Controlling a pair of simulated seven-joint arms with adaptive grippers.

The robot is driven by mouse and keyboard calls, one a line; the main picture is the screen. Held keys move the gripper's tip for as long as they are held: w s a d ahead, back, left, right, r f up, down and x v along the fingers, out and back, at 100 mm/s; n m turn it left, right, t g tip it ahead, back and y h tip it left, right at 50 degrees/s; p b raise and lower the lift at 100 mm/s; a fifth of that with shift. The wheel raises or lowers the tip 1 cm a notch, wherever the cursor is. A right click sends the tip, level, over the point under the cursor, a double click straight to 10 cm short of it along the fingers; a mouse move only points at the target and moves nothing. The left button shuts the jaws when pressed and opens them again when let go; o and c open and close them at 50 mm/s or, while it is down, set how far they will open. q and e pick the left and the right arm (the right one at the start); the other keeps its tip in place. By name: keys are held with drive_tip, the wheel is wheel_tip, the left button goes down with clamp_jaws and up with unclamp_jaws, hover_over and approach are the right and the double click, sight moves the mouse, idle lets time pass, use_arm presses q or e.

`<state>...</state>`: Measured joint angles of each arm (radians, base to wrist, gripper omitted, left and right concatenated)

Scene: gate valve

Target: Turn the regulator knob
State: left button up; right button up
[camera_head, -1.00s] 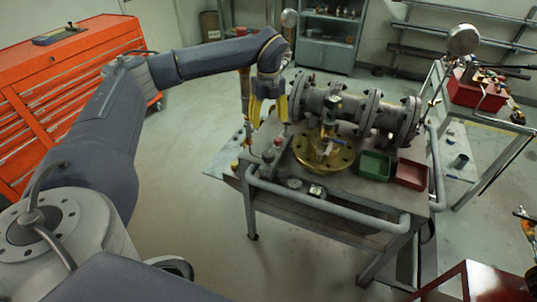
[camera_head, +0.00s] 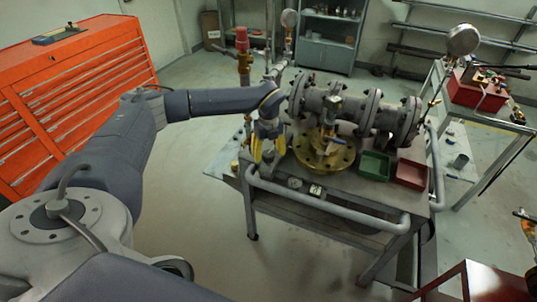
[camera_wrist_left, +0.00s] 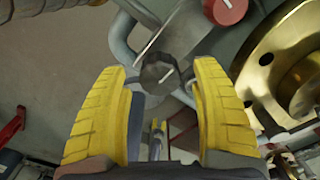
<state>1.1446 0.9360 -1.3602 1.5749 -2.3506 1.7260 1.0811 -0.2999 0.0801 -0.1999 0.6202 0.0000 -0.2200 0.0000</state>
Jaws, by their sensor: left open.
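My left gripper (camera_head: 262,152) is low over the left front corner of the work table, its yellow fingers open. In the left wrist view, a round black knob (camera_wrist_left: 159,74) with a white line lies between and just beyond the open fingertips (camera_wrist_left: 165,72). No finger is seen closed on it, and I cannot tell whether either touches. A red knob (camera_wrist_left: 226,9) with a white mark is just beyond it. In the head view my gripper hides the black knob. My right gripper is not in view.
The table (camera_head: 330,195) has a front rail (camera_head: 325,205). A brass flange (camera_head: 325,163) and a grey flanged pipe (camera_head: 350,108) stand right of my gripper. Green (camera_head: 375,166) and red (camera_head: 410,175) trays are further right. A red-topped brass fitting (camera_head: 242,50) rises behind my arm.

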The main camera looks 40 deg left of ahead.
use_arm(q)
drive_tip(key=shift+f, duration=0.4)
drive_tip(key=c, duration=1.3)
